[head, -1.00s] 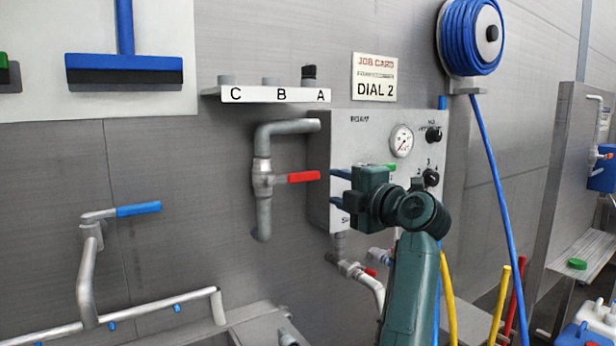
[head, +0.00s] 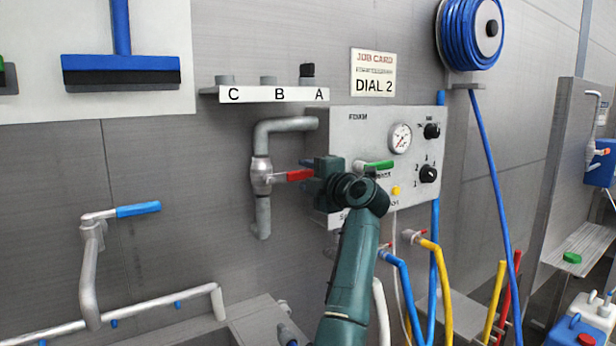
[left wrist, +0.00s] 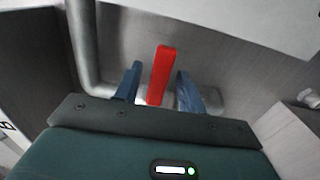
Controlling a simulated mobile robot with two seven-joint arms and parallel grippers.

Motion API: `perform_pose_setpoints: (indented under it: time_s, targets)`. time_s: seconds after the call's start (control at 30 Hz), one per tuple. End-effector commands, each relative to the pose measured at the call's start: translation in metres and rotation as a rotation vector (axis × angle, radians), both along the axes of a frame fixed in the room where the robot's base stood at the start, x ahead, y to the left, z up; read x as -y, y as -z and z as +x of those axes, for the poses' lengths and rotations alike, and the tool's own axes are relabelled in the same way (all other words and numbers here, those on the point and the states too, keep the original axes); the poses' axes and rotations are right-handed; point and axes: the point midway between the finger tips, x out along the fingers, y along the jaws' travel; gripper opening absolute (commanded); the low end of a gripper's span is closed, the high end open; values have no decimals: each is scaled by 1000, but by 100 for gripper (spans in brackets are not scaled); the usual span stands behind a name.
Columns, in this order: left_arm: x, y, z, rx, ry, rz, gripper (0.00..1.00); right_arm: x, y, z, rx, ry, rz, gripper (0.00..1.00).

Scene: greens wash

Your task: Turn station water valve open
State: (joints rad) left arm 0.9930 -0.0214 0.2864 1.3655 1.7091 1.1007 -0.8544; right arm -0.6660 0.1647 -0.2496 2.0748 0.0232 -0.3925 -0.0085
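The red lever (head: 294,175) of a valve sits on the grey vertical pipe (head: 263,215) left of the foam panel. It points right, level, across the pipe. My left gripper (head: 309,173) is at the lever's free end, coming from the right. In the left wrist view the red lever (left wrist: 161,75) stands between the two blue fingers (left wrist: 157,88), with a gap on each side. The left gripper is open. The palm hides part of the fingers in the head view. My right gripper is not in view.
The foam panel (head: 345,120), with a gauge (head: 400,138), black knobs and a green-handled lever (head: 379,166), is close behind and right of my left gripper. Another pipe with a blue lever (head: 138,210) is at the left. Hoses hang below the panel.

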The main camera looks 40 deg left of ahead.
Motion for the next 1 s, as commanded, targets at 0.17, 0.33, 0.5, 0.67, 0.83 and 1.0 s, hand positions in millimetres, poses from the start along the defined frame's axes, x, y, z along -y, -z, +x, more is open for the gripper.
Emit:
perform_pose_setpoints:
  time_s: [0.17, 0.33, 0.5, 0.67, 0.83, 1.0]
  targets:
    - [0, 0, 0, 0, 0, 0, 25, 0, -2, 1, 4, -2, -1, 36]
    - [0, 0, 0, 0, 0, 0, 11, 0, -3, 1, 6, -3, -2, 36]
    - [0, 0, 0, 0, 0, 0, 0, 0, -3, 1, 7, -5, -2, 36]
    - [0, 0, 0, 0, 0, 0, 0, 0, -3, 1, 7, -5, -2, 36]
    - [0, 0, 0, 2, 0, -1, 0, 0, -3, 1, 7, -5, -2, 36]
    - [-4, -2, 0, 23, 0, -7, 0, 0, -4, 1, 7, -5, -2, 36]
